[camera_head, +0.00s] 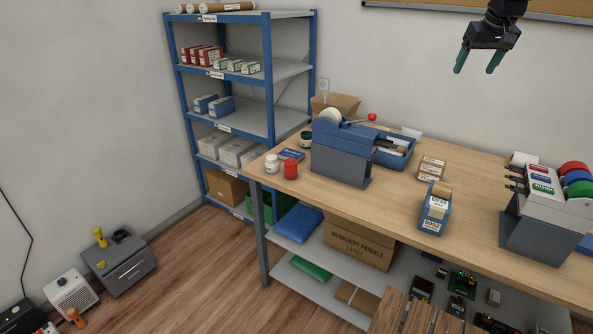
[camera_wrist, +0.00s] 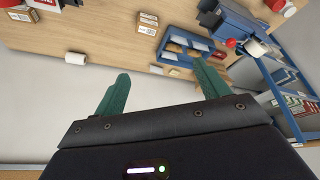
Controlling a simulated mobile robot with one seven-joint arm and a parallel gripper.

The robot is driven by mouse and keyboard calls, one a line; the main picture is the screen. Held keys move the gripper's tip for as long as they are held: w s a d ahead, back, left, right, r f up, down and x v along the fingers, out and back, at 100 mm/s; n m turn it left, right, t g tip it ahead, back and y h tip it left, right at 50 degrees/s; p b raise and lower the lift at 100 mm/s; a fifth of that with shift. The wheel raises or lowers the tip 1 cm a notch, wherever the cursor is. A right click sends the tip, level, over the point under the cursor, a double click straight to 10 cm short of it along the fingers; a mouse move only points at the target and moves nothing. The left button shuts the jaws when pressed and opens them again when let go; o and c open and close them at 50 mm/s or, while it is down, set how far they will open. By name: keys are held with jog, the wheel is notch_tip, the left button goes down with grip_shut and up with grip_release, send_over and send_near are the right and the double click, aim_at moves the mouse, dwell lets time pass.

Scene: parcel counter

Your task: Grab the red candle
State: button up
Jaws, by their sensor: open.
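The red candle (camera_head: 291,169) stands upright at the left end of the wooden counter (camera_head: 470,200) in the head view. A white jar (camera_head: 272,163) is close on its left, and a blue-grey machine with a red-knobbed lever (camera_head: 343,150) stands to its right. My gripper (camera_head: 478,66) is high at the upper right of the head view, far from the candle. Its two green fingers are apart and nothing is between them. In the wrist view my gripper (camera_wrist: 158,88) also shows open above the counter. I cannot make out the candle there.
A dark green jar (camera_head: 305,139) and a small blue box (camera_head: 291,155) lie near the candle. A blue tray (camera_head: 396,152), tape dispenser (camera_head: 435,208) and label-roll stand (camera_head: 545,215) occupy the counter farther right. A blue shelf rack (camera_head: 270,75) stands behind the left end.

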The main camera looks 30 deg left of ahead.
jog(key=w+a+f+n, duration=0.1)
jog(key=w+a+n, duration=0.1)
jog(key=a, duration=1.2)
jog(key=n+g+y, duration=0.2)
jog(key=n, duration=0.2)
send_over(292, 161)
jog(key=s+d, duration=0.1)
jog(key=d, duration=0.1)
notch_tip(292, 161, down, 11)
jog(key=f, duration=1)
jog(key=a+f, duration=0.1)
jog(key=f, duration=2)
jog(key=shift+w+a, duration=0.2)
jog(key=shift+w, duration=0.1)
jog(key=shift+s+x, duration=0.15)
jog(key=shift+x, duration=1.2)
jog(key=shift+s+x, duration=0.1)
jog(key=shift+x, duration=1.2)
jog(key=shift+d, duration=0.1)
jog(key=c, duration=1.1)
jog(key=shift+c, duration=0.2)
